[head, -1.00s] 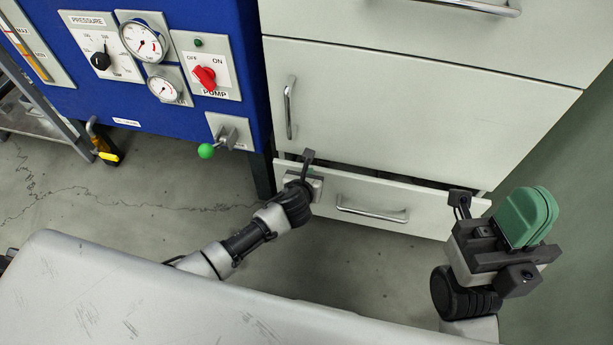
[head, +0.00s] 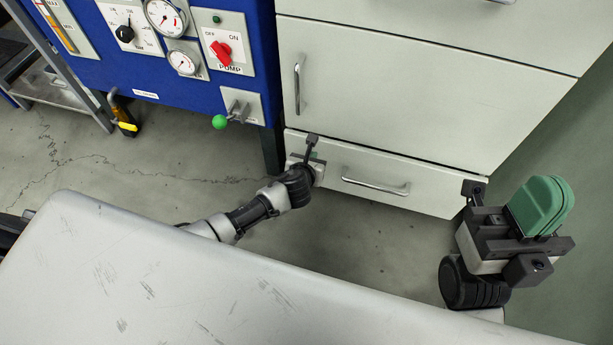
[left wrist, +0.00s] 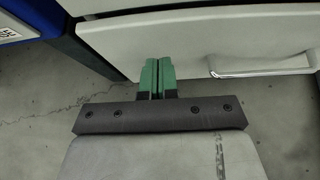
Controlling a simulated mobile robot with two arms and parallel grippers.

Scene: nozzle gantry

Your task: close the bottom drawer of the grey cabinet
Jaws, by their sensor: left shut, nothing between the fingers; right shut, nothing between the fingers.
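The grey cabinet (head: 420,85) stands ahead, with its bottom drawer (head: 430,190) low down; the drawer front also shows in the left wrist view (left wrist: 205,45). In the head view the drawer front looks about flush with the cabinet, with only a thin seam above it. Its bar handle (head: 375,184) is free. My left gripper (head: 314,158) is shut and empty at the left end of the drawer front, left of the handle. Its green fingers (left wrist: 152,78) look to be at the front; contact is unclear. My right gripper (head: 541,205) is shut and empty, right of the drawer.
A blue panel (head: 190,85) with gauges, a red pump switch and a green-knobbed lever (head: 220,122) stands left of the cabinet. A door with a vertical handle (head: 298,85) is above the drawer. Bare concrete floor (head: 330,240) lies in front.

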